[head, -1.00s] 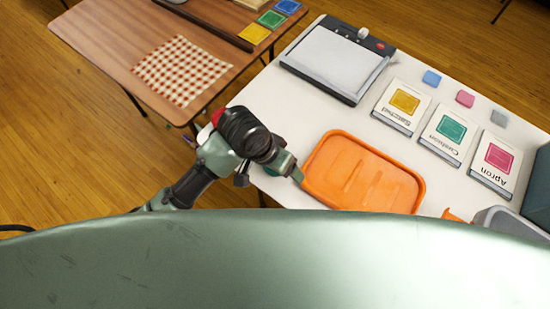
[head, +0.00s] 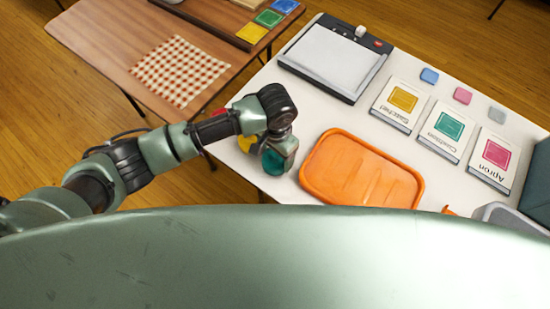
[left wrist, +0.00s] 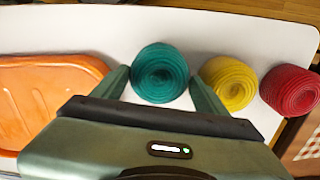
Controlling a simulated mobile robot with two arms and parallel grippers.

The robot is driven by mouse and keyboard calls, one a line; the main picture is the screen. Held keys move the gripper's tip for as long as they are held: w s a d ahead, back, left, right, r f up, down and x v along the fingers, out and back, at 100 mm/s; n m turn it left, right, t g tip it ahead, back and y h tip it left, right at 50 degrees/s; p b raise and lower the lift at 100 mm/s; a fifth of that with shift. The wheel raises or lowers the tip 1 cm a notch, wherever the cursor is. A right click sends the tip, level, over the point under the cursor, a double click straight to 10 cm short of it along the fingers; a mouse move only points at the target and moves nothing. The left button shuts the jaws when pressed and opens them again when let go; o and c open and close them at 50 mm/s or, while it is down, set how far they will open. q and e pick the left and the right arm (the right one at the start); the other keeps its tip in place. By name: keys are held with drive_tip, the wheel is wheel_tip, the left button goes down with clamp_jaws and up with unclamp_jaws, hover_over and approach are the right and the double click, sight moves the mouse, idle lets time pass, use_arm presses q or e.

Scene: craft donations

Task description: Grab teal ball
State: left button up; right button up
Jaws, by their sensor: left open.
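The teal ball (left wrist: 160,72) is a ribbed, yarn-like ball on the white table. In the left wrist view it sits between the two fingers of my left gripper (left wrist: 161,84), which is open around it. I cannot tell whether either finger touches it. In the head view the teal ball (head: 273,163) shows partly behind my left gripper (head: 282,152) near the table's left edge. My right gripper is not in view.
A yellow ball (left wrist: 230,83) and a red ball (left wrist: 290,90) stand in a row right of the teal ball. An orange tray (head: 345,137) lies close by on the other side.

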sight(277, 156)
use_arm(q)
drive_tip(key=shift+d+f, duration=0.15)
drive_tip(key=shift+f, duration=1.35)
drive_tip(key=c, duration=1)
drive_tip(key=shift+r, duration=0.1)
